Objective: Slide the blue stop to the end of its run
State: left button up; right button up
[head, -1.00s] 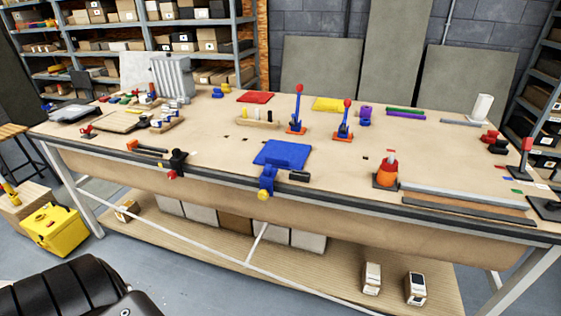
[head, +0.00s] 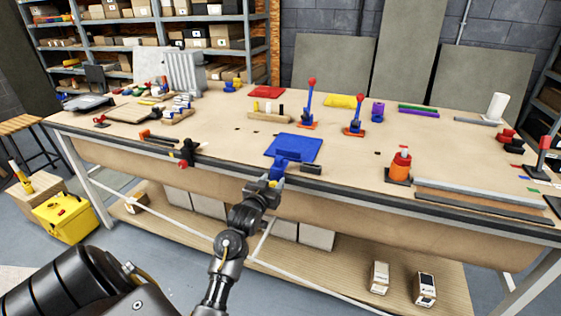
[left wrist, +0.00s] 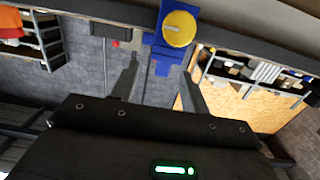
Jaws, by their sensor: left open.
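A blue fixture (head: 281,167) sits at the front edge of the workbench, against a flat blue plate (head: 294,148) on the top. It is the likeliest blue stop, but I cannot make out its run. Its round yellow knob (left wrist: 179,29) and blue body (left wrist: 164,55) show large in the left wrist view. My left gripper (head: 268,184) is at the front of this fixture and hides part of it in the head view. In the left wrist view its fingers (left wrist: 158,76) are apart, with the lower blue part between them. I cannot tell whether they touch it. My right gripper is not in view.
A small dark block (head: 311,169) lies just right of the fixture. A black clamp (head: 187,152) with a red knob is to the left on the edge. An orange-red bottle-like object (head: 400,166) stands to the right. The tabletop behind the bottle is mostly clear.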

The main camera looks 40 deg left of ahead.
aim_at(281, 158)
pick_arm(q)
jog(key=w+a, duration=0.1)
jog(key=w, duration=0.2)
jog(key=w+a+r+p, duration=0.1)
jog(key=w+a, duration=0.1)
jog(key=w, duration=0.2)
jog(key=w+a+r+p, duration=0.1)
jog(key=w, duration=0.2)
jog(key=shift+w+a+r, duration=0.1)
jog(key=shift+w+a, duration=0.1)
jog(key=shift+a, duration=0.15)
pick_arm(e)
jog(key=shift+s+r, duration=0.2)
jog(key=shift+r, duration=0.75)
pick_arm(q)
grip_shut()
